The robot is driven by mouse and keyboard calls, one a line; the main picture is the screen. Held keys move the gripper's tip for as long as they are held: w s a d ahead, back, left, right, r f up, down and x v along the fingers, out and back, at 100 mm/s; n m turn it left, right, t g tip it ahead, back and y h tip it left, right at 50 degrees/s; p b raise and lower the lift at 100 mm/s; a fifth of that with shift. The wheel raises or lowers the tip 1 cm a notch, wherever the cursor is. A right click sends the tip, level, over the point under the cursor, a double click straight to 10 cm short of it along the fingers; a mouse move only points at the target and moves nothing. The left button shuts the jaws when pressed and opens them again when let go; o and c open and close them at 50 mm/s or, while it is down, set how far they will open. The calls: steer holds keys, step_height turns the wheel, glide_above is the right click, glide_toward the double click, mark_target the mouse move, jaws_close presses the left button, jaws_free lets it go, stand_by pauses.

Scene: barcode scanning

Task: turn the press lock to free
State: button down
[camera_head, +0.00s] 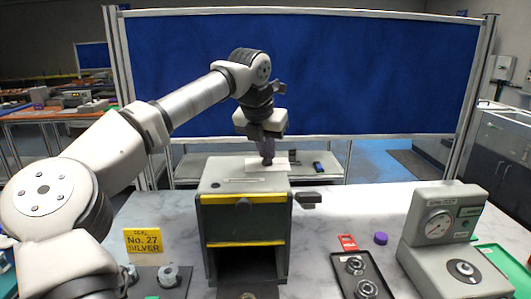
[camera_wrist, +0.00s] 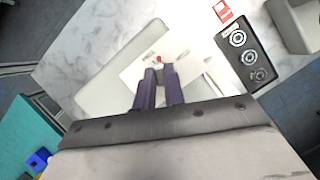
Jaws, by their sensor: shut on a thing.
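The press (camera_head: 243,188) is a grey box with a dark front and yellow bands, standing mid-table. A white plate (camera_head: 255,167) lies on its top; the wrist view shows this plate (camera_wrist: 130,72) with a small red mark (camera_wrist: 158,59) just beyond my fingertips. My gripper (camera_head: 267,161) points down at the plate from above. In the wrist view my gripper (camera_wrist: 159,74) has its two dark purple fingers close together, shut on the press lock at the plate. The lock itself is mostly hidden by the fingers, so its setting cannot be read.
A dark handle (camera_head: 309,199) sticks out at the press's right. A black tray with round parts (camera_head: 339,273), a red tag (camera_head: 347,242), a purple cap (camera_head: 380,238) and a grey gauge unit (camera_head: 431,246) stand to the right. A yellow sign (camera_head: 142,241) stands left.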

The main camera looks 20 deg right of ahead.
steer(key=n+y, duration=0.1)
steer(key=n, duration=0.1)
steer(key=n+t, duration=0.1)
steer(key=n, duration=0.2)
steer(key=shift+d+y, duration=0.15)
steer(key=shift+y, duration=0.25)
steer(key=shift+n, duration=0.3)
steer(key=c, duration=1.5)
jaws_free()
steer(key=v, duration=1.4)
steer(key=shift+d, duration=0.15)
